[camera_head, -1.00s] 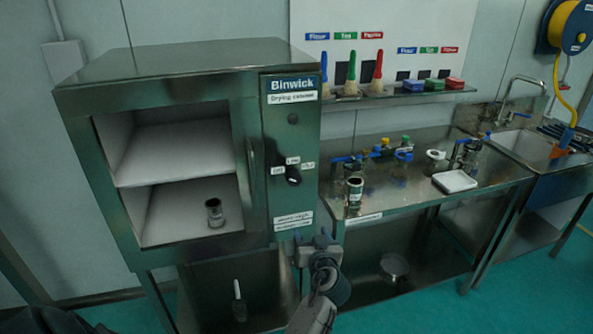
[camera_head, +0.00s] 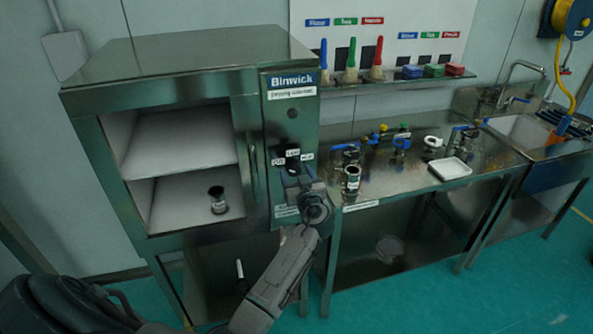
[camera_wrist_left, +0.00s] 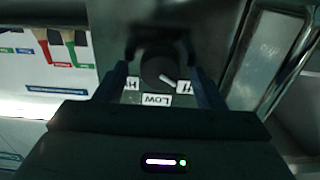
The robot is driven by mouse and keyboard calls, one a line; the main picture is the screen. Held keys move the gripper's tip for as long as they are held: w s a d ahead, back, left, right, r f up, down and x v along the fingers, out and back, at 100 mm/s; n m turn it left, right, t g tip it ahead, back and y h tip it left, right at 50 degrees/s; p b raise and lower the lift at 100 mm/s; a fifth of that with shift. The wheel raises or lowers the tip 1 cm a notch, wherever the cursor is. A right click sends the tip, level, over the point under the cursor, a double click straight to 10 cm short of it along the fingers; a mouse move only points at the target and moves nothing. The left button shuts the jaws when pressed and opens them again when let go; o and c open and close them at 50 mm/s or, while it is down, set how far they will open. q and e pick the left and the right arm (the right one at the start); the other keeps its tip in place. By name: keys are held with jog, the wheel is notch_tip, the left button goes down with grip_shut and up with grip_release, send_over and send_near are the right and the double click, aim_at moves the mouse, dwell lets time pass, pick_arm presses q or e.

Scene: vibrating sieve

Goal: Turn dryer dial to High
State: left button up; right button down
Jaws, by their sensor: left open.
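The dryer dial (camera_wrist_left: 156,66) is a round black knob with a white pointer mark. In the left wrist view, which is upside down, the pointer slants toward the partly hidden label on the right, apparently OFF. The LOW label (camera_wrist_left: 156,100) is by the dial's middle, and the HI label (camera_wrist_left: 131,85) is partly covered. My left gripper (camera_head: 291,168) is at the drying cabinet's panel. Its open fingers (camera_wrist_left: 158,72) stand on both sides of the dial, with no clear contact visible. In the head view the gripper partly hides the dial. My right gripper is not in view.
The drying cabinet (camera_head: 190,55) has an open compartment with a metal cup (camera_head: 217,202) on its lower shelf and a door handle (camera_head: 253,170) left of the panel. A steel bench (camera_head: 400,190) with fittings and a white tray (camera_head: 450,168) stands to the right.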

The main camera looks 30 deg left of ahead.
pick_arm(q)
jog(key=shift+a, duration=0.15)
jog(key=c, duration=1)
